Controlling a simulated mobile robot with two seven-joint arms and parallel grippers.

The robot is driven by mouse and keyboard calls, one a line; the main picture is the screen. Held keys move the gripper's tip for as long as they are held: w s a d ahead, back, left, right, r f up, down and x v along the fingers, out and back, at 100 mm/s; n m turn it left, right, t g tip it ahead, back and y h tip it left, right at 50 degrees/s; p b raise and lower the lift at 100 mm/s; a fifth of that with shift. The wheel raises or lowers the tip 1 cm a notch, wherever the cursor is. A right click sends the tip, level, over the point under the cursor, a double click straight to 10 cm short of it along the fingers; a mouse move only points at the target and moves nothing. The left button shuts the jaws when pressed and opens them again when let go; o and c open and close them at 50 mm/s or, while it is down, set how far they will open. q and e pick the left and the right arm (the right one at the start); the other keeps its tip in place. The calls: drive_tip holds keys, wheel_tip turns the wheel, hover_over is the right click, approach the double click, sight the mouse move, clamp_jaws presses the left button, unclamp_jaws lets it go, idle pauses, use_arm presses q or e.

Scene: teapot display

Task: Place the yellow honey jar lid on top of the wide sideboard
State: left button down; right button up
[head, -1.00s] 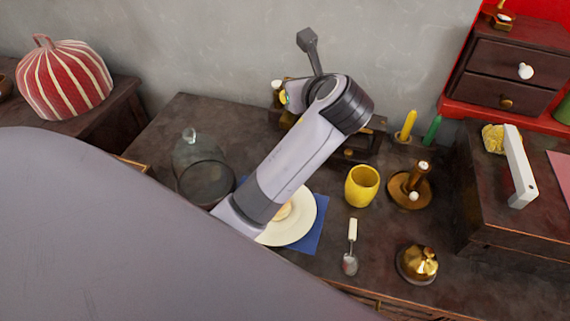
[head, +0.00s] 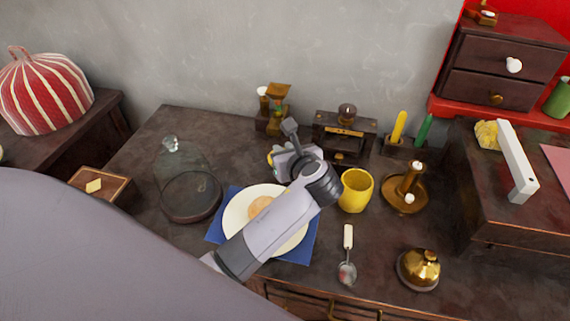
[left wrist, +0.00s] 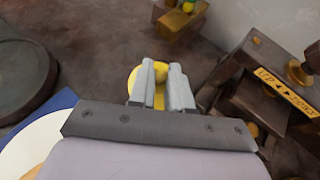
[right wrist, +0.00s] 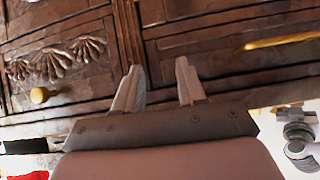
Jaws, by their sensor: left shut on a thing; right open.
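My left gripper (head: 273,158) is shut on the yellow honey jar lid (left wrist: 134,80), which shows as a yellow rim and knob around the fingers in the left wrist view. In the head view only a small bit of the lid shows beside the gripper. They are over the dark wide sideboard (head: 385,240), behind the white plate (head: 235,213). I cannot tell whether the lid touches the top. A yellow jar or cup (head: 355,192) stands to the right of the gripper. My right gripper (right wrist: 160,68) is open and empty, facing carved dark drawer fronts.
A glass dome (head: 188,190) stands left of the plate. A dark wooden stand (head: 342,143), an hourglass-like piece (head: 278,100) and candles (head: 398,127) line the back.

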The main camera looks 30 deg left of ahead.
use_arm(q)
wheel_tip(320, 180, down, 3)
drive_tip(key=shift+f+b, duration=0.1)
drive_tip(key=shift+b, duration=0.3)
drive_tip(key=shift+f, duration=0.25)
drive_tip(key=c, duration=1.1)
unclamp_jaws()
drive_tip(key=shift+o, duration=0.2)
